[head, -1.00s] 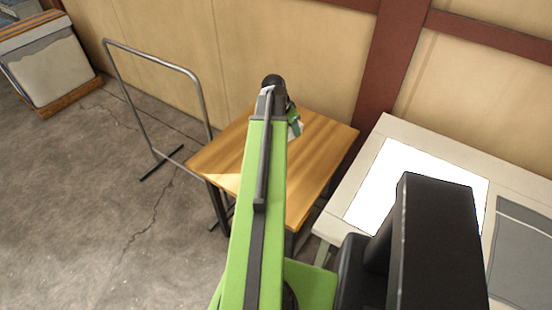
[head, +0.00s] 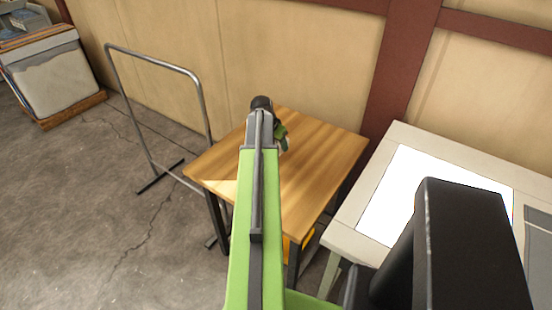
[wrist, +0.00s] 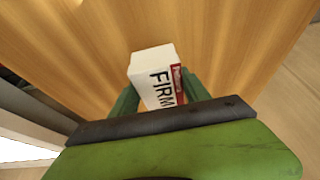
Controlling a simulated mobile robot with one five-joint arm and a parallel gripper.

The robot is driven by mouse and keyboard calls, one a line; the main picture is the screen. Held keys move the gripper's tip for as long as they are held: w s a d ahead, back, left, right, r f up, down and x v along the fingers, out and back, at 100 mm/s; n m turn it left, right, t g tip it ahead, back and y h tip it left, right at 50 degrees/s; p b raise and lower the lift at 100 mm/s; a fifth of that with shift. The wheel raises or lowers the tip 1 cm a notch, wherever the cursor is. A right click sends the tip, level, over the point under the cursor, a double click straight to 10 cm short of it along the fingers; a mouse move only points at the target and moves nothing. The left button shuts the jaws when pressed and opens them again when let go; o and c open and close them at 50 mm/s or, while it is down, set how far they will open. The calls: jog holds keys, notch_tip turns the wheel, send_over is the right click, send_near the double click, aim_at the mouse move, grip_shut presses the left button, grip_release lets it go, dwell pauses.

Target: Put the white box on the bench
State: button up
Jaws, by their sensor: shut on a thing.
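The white box, with black "FIRM" lettering and a red strip, shows in the wrist view (wrist: 150,70). My gripper (wrist: 157,88) is shut on it, one green finger on each side. Wood grain lies behind the box; I cannot tell whether box and wood touch. In the head view my gripper (head: 282,136) is over the wooden-topped table (head: 318,160), near its middle, and my arm mostly hides the box. A pale table (head: 345,232) with a bright white panel stands to the right. The frames do not label either one as the bench.
A grey metal frame (head: 150,56) stands left of the wooden table. Something yellow (head: 306,238) shows beneath the table. A pale bin (head: 50,75) sits at the far left. The wall (head: 250,50) is close behind. The wooden top's right side looks clear.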

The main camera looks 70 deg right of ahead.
notch_tip(320, 180, down, 4)
jog(key=b, duration=0.4)
jog(key=shift+f, duration=0.2)
jog(key=shift+r, duration=0.2)
jog(key=shift+f, duration=0.15)
jog(key=o, duration=1.4)
jog(key=shift+a+r+p, duration=0.1)
jog(key=shift+r+p, duration=0.4)
jog(key=shift+r, duration=0.1)
jog(key=p+v, duration=1)
jog(key=v, duration=0.1)
jog(key=shift+a+r, duration=0.1)
